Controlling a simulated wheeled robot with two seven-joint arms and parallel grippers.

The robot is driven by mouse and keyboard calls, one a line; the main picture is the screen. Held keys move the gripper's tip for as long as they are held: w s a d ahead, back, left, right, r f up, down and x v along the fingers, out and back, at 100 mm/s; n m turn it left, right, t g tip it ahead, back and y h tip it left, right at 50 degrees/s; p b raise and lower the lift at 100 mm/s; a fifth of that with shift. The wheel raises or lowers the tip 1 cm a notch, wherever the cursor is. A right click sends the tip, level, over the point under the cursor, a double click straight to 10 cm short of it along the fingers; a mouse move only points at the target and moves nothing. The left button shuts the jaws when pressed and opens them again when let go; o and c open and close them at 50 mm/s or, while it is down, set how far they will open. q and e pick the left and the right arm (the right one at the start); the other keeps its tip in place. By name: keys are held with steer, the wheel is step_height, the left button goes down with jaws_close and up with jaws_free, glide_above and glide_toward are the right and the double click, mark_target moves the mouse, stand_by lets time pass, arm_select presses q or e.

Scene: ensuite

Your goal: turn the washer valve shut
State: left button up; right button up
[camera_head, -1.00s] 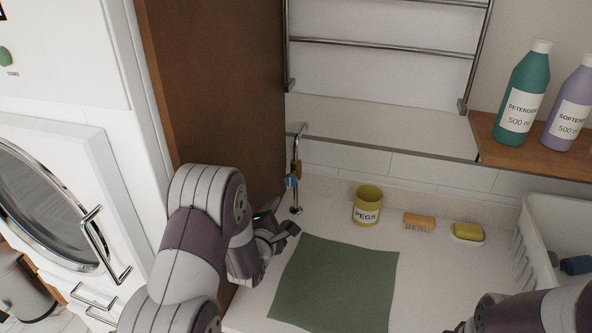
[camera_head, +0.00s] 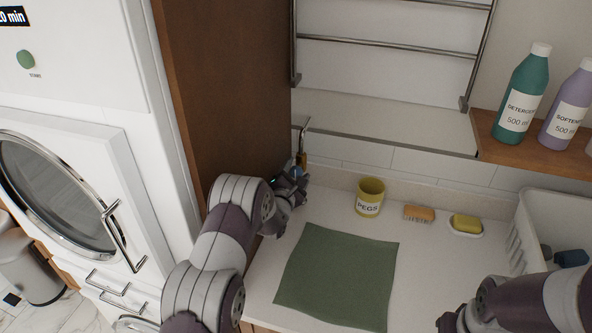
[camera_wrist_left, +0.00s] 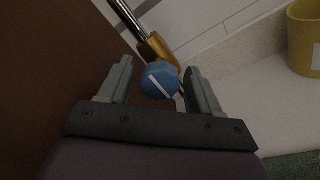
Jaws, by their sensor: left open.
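The washer valve is a blue knob (camera_wrist_left: 160,80) with a white bar mark, on a brass body (camera_wrist_left: 152,48) fixed to a chrome pipe (camera_wrist_left: 127,15). In the head view the brass body (camera_head: 302,158) shows beside the brown panel, and the knob (camera_head: 297,172) is partly hidden by my gripper. My left gripper (camera_head: 298,183) is open at the valve. In the left wrist view its two fingers (camera_wrist_left: 158,85) stand either side of the knob, with a gap visible on the left. The white mark runs diagonally. My right arm (camera_head: 520,305) shows at the lower right; its jaws are unclear.
A yellow pegs pot (camera_head: 369,198), a brush (camera_head: 419,214) and a soap dish (camera_head: 466,226) stand on the counter right of the valve. A green cloth (camera_head: 340,275) lies in front. The brown panel (camera_head: 225,90) is close on the left.

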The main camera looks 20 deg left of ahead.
arm_select(q)
steer(key=shift+w, duration=0.15)
steer(key=c, duration=1)
steer(key=shift+c, duration=0.2)
